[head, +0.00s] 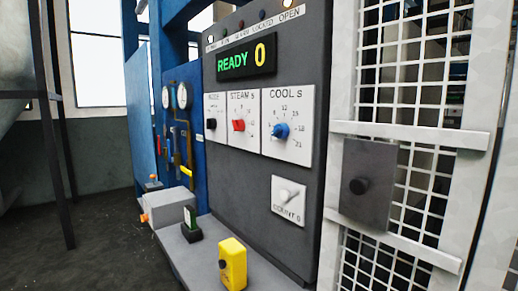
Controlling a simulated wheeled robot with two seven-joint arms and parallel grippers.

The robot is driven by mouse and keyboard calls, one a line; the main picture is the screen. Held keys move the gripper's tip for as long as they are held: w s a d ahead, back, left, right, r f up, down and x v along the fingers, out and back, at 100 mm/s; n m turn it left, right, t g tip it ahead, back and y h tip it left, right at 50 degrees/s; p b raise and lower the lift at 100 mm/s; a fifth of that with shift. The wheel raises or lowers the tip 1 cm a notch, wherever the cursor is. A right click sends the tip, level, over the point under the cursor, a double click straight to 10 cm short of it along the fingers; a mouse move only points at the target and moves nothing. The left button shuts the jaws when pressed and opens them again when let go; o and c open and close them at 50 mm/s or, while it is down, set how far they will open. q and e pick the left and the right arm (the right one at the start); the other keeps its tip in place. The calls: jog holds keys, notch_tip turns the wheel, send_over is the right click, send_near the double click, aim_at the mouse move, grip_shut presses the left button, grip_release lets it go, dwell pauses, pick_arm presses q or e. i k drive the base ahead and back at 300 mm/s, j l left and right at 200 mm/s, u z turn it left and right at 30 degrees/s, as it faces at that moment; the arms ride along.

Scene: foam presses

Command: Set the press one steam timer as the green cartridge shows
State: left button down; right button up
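A grey control panel (291,50) stands in the middle of the head view. Its STEAM s dial plate (246,144) carries a red knob (238,125); I cannot tell exactly which mark the knob points at. The display (246,63) reads READY in green and 0 in yellow. A small dark block (192,234) with a green and white face stands on the ledge below; its markings are too small to read, and I cannot tell whether it is the green cartridge. I see no press number. Neither of my grippers is in view.
A MODE plate (215,102) with a black knob is left of the steam dial, and a COOL s dial (281,130) with a blue knob is right. A lower plate (288,202) has a white knob. A yellow box (232,264) stands on the grey ledge (199,259). Mesh fencing is right.

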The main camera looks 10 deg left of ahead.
aim_at(238, 125)
jog(key=j+u, duration=0.1)
jog(key=j, duration=0.5)
jog(key=i+j, duration=0.1)
jog(key=j, duration=0.45)
jog(key=j+u, duration=0.15)
jog(key=j, duration=0.45)
jog(key=i, duration=0.05)
